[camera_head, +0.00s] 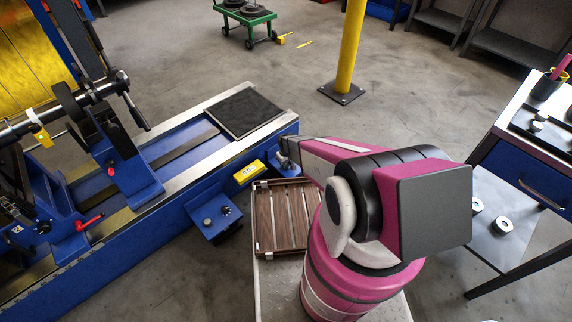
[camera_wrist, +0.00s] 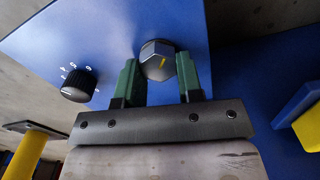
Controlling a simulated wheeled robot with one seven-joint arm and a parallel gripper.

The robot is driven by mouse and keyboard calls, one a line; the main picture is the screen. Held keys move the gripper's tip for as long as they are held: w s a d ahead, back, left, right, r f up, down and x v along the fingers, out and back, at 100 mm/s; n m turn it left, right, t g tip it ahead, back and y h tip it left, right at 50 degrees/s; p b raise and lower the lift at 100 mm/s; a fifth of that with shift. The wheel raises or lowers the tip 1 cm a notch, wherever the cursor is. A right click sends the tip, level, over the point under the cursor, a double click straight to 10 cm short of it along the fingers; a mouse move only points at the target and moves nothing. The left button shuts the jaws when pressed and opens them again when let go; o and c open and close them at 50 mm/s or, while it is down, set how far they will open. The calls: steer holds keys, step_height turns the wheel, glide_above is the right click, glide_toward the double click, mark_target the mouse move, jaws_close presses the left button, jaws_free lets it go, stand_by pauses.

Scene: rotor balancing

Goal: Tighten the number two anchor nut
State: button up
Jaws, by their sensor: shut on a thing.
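A black dial (camera_wrist: 79,85) with white numbers sits on the same plate, left of the nut. In the head view my arm hides most of the area at my gripper, and I cannot make out this nut or its number there.
A blue bracket (camera_head: 205,200) with a knob and a dial projects from the machine's blue base (camera_head: 110,245). A slatted wooden rack (camera_head: 283,215) lies close below. A yellow post (camera_head: 350,45) stands behind.

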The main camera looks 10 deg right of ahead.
steer(key=shift+m, duration=0.3)
steer(key=m, duration=0.6)
steer(key=shift+d, duration=0.15)
steer(key=m, duration=0.3)
steer(key=shift+d+m, duration=0.1)
steer(key=shift+m, duration=0.3)
steer(key=m, duration=0.3)
steer(key=shift+d+m, duration=0.1)
steer(key=shift+m, duration=0.2)
steer(key=m, duration=0.3)
steer(key=shift+s+m, duration=0.15)
steer(key=shift+m, duration=0.15)
steer(key=m, duration=0.3)
steer(key=shift+s+d+m, duration=0.1)
steer(key=shift+m, duration=0.3)
steer(key=m, duration=0.6)
steer(key=shift+s, duration=0.15)
steer(key=shift+m, duration=0.4)
